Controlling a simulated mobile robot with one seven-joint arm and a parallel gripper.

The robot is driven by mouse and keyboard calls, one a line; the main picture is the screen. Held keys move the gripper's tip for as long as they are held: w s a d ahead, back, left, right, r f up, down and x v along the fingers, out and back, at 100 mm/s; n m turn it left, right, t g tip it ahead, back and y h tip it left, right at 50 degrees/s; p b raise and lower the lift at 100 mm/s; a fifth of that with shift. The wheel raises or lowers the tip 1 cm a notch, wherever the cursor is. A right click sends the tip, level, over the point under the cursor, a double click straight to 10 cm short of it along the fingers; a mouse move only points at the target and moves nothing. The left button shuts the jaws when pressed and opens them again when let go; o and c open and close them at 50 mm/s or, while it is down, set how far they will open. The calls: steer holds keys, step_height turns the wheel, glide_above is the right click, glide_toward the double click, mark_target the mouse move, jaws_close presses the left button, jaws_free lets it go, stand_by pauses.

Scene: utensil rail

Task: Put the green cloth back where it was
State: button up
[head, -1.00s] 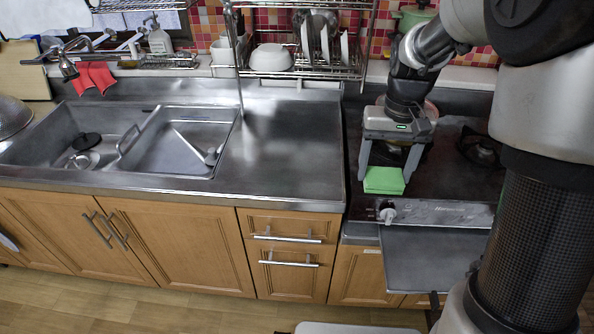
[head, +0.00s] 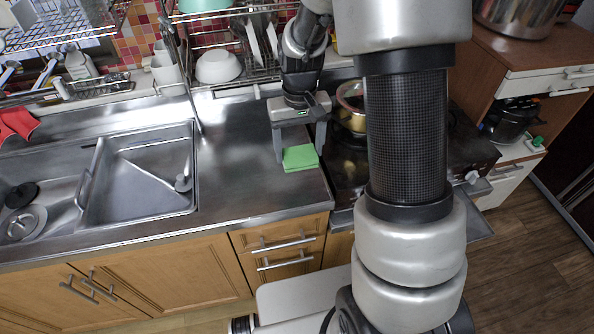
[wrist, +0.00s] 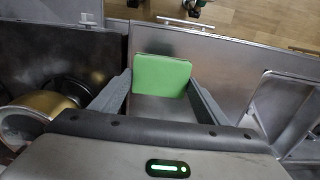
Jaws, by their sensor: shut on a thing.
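The green cloth (head: 300,158) is a small folded square pad. My gripper (head: 299,150) is shut on it, with one finger at each side. Both are over the right end of the steel counter (head: 245,150), beside the stove. The cloth's height above the counter is hard to tell. In the wrist view the cloth (wrist: 161,76) shows flat between the two fingers, and the steel counter lies behind it.
The sink (head: 145,175) is to the left. A dish rack with a white bowl (head: 218,67) is behind the counter. A red cloth (head: 15,124) hangs at the far left. A brass-coloured pot (head: 350,112) stands on the stove, partly behind my arm. The counter between sink and gripper is clear.

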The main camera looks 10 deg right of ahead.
step_height(320, 180, down, 10)
steer(key=shift+r+b, duration=0.1)
steer(key=shift+b, duration=0.25)
steer(key=o, duration=0.9)
steer(key=shift+o, duration=0.2)
